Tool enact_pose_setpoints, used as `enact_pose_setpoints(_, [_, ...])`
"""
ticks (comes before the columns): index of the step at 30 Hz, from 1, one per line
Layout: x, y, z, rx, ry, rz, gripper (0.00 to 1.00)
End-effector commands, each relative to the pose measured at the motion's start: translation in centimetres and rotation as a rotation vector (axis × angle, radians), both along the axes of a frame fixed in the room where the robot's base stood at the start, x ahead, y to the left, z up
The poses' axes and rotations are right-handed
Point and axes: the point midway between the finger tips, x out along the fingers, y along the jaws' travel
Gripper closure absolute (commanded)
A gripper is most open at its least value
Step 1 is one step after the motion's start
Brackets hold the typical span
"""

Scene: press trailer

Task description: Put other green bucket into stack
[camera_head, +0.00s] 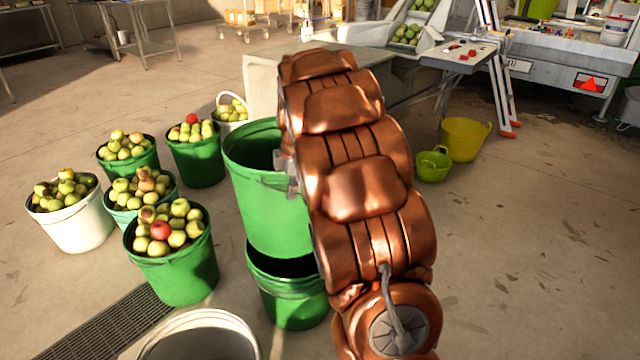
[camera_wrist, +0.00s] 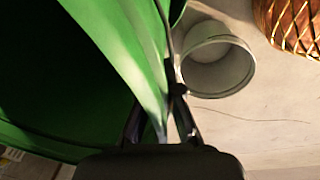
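A green bucket (camera_head: 265,205) hangs upright or nearly so at the middle of the head view, its dark inside empty as far as I see. Another green bucket (camera_head: 290,307) stands on the floor below it. The upper bucket's base overlaps the lower one's dark opening; I cannot tell whether it is inside or above. My gripper (camera_head: 287,172) is at the upper bucket's right rim, partly hidden by my copper arm. In the wrist view, my gripper's fingers (camera_wrist: 160,115) straddle the green bucket wall (camera_wrist: 120,50) and look shut on it.
Several apple-filled buckets stand at left, the nearest green one (camera_head: 172,270) close to the lower bucket. An empty pale bucket (camera_head: 200,338) is at the bottom edge. A yellow tub (camera_head: 465,139) and small green tub (camera_head: 433,166) stand right.

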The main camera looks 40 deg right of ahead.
Motion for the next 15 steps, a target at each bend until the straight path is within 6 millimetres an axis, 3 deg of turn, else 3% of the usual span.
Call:
enact_pose_setpoints(6, [-1.7,-3.5,0.2,0.002,0.001,0.204,1.0])
enact_pose_setpoints(15, [-3.2,-6.1,0.1,-0.002,-0.001,0.391,1.0])
